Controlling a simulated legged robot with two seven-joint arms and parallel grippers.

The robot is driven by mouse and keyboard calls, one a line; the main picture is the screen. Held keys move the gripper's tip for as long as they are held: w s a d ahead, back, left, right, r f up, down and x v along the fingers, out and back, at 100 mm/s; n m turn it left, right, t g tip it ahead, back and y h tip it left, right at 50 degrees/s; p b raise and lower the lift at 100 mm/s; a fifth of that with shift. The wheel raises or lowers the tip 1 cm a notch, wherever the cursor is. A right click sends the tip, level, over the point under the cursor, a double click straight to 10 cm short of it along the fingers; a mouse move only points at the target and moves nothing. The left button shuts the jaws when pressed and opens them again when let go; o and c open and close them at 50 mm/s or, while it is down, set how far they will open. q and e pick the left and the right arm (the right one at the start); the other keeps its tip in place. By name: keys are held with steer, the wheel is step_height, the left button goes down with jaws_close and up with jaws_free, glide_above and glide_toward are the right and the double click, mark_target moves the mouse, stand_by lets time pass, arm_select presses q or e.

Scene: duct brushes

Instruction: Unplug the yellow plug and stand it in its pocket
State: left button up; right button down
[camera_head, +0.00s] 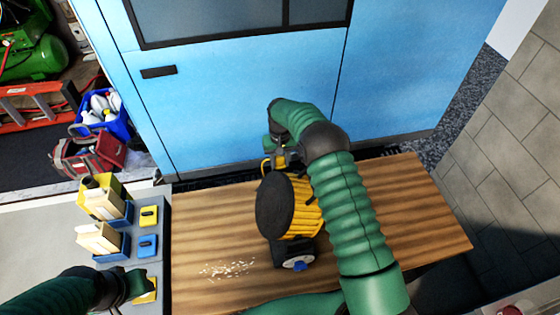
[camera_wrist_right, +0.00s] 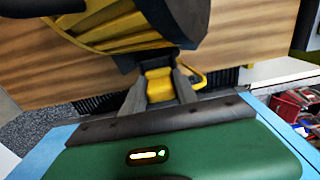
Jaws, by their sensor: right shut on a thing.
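A round machine (camera_head: 290,206) with a yellow ribbed body and dark face stands on the wooden table. My right gripper (camera_head: 281,158) is at its far side. In the right wrist view my right gripper (camera_wrist_right: 160,96) is shut on the yellow plug (camera_wrist_right: 159,82), its two grey fingers on either side. The plug's far end is against a dark part of the machine (camera_wrist_right: 125,30); I cannot tell whether it is seated. A yellow cable (camera_wrist_right: 201,78) curves beside it. My left gripper (camera_head: 138,284) is by a yellow plate (camera_head: 147,290); its fingers are unclear. I cannot tell which pocket is the plug's.
A grey board (camera_head: 165,270) at left holds a yellow box (camera_head: 118,187) and blue boxes with cream blocks, plus a yellow plate (camera_head: 149,216) and blue plate (camera_head: 148,245). Pale crumbs (camera_head: 228,269) lie on the wooden table (camera_head: 195,225). A blue cabinet (camera_head: 240,110) stands behind.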

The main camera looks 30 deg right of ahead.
steer(key=shift+s+a+f, duration=0.15)
steer(key=shift+s+f, duration=0.2)
steer(key=shift+f, duration=0.15)
steer(key=shift+r, duration=0.1)
steer(key=shift+w+r+p, duration=0.1)
steer(key=shift+r+p, duration=0.3)
steer(key=shift+r, duration=0.05)
steer(key=shift+w+r, duration=0.25)
steer(key=shift+r, duration=0.2)
steer(key=shift+s, duration=0.1)
steer(key=shift+s+r+p, duration=0.1)
steer(key=shift+p, duration=0.2)
steer(key=shift+f, duration=0.2)
